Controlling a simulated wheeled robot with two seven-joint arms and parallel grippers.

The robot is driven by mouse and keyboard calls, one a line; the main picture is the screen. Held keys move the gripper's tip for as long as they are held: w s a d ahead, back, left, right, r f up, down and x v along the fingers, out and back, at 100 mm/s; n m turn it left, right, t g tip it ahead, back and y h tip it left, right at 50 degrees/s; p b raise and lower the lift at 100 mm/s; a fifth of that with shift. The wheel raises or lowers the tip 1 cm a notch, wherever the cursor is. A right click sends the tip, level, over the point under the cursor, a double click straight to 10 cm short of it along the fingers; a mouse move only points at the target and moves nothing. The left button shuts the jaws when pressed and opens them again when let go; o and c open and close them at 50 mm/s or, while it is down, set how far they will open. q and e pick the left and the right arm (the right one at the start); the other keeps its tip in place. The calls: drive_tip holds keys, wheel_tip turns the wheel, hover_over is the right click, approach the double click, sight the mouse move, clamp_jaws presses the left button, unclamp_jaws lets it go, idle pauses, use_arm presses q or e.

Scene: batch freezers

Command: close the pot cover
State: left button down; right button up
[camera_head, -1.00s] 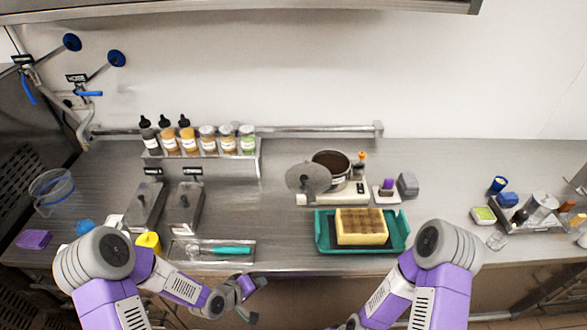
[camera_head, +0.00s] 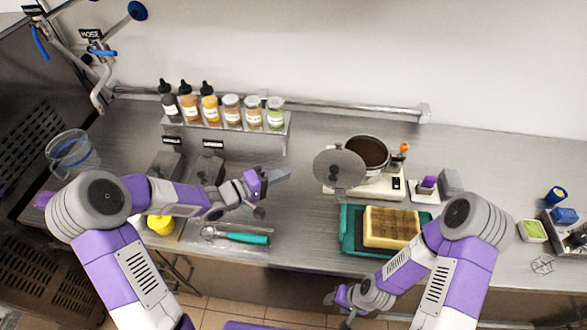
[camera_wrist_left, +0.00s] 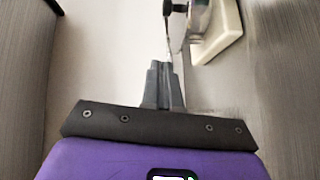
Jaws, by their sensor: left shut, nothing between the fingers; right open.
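The pot (camera_head: 369,153) stands on a white base (camera_head: 385,187) at the back middle of the counter, its dark inside showing. The grey round pot cover (camera_head: 340,168) is tilted open at the pot's left side. My left gripper (camera_head: 270,185) is shut and empty over the counter, to the left of the cover and apart from it. In the left wrist view its closed fingers (camera_wrist_left: 163,85) point toward the white base (camera_wrist_left: 222,35), which shows at the top with part of the pot and cover. My right gripper (camera_head: 338,308) is open, low in front of the counter edge.
A teal tray (camera_head: 349,232) with a yellow block (camera_head: 392,228) lies in front of the pot. A rack of several bottles and jars (camera_head: 225,123) stands at the back left. A teal-handled tool (camera_head: 245,237) lies at the front. Counter between rack and pot is clear.

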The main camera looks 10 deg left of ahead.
sight(319, 177)
use_arm(q)
drive_tip(key=w+d, duration=0.1)
drive_tip(key=d, duration=0.2)
drive_tip(key=w+d+f, duration=0.1)
drive_tip(key=w+d, duration=0.1)
drive_tip(key=d, duration=0.2)
drive_tip(key=w+d, duration=0.1)
drive_tip(key=d, duration=0.2)
drive_tip(key=shift+w+d+f+b, duration=0.2)
drive_tip(key=shift+w+f+b, duration=0.05)
drive_tip(key=shift+b, duration=0.05)
drive_tip(key=shift+d, duration=0.1)
